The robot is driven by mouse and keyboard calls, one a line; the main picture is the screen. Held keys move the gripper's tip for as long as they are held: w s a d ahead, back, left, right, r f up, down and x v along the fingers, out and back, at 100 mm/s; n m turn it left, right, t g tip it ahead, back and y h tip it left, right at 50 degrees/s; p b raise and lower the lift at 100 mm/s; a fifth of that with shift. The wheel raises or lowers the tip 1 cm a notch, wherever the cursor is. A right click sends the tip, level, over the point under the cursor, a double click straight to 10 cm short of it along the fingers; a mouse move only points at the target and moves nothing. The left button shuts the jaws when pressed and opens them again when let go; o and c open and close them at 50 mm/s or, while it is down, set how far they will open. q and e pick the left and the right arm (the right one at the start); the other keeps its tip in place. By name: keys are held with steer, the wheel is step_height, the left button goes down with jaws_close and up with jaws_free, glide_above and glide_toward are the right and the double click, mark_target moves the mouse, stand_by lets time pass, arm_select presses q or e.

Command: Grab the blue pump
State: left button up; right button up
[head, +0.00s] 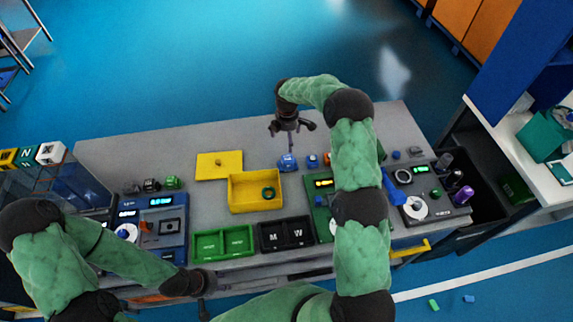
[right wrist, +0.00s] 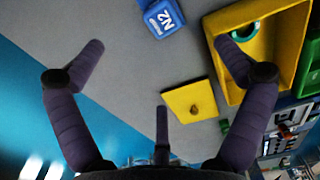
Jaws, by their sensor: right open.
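The blue pump (head: 287,162) appears to be the small blue block on the grey table, just right of the yellow lid. In the right wrist view a blue block (right wrist: 164,18) marked N2 lies at the top edge, partly cut off. My right gripper (head: 291,131) is open and empty above the table's far part, beyond the block. In the right wrist view its fingers (right wrist: 162,47) are spread wide, with the block ahead of the gap between them. My left gripper (head: 202,297) is low at the table's front edge; its fingers are unclear.
A yellow box (head: 233,207) with a green ring inside stands near the block. A yellow lid (head: 219,154) lies beside it. Green trays (head: 223,259), black trays (head: 264,248) and several devices line the front. Another small blue block (head: 313,161) lies to the right, near my right arm.

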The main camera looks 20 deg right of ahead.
steer(key=b, duration=0.4)
glide_above(287, 156)
step_height(287, 156, down, 5)
steer(key=shift+a+r, duration=0.1)
steer(key=f, duration=1)
steer(key=shift+d+f+b, duration=0.2)
steer(key=shift+f+b, duration=0.05)
steer(key=shift+b, duration=0.1)
steer(key=c, duration=1.6)
steer(key=shift+c, duration=0.4)
steer(key=shift+r, duration=0.1)
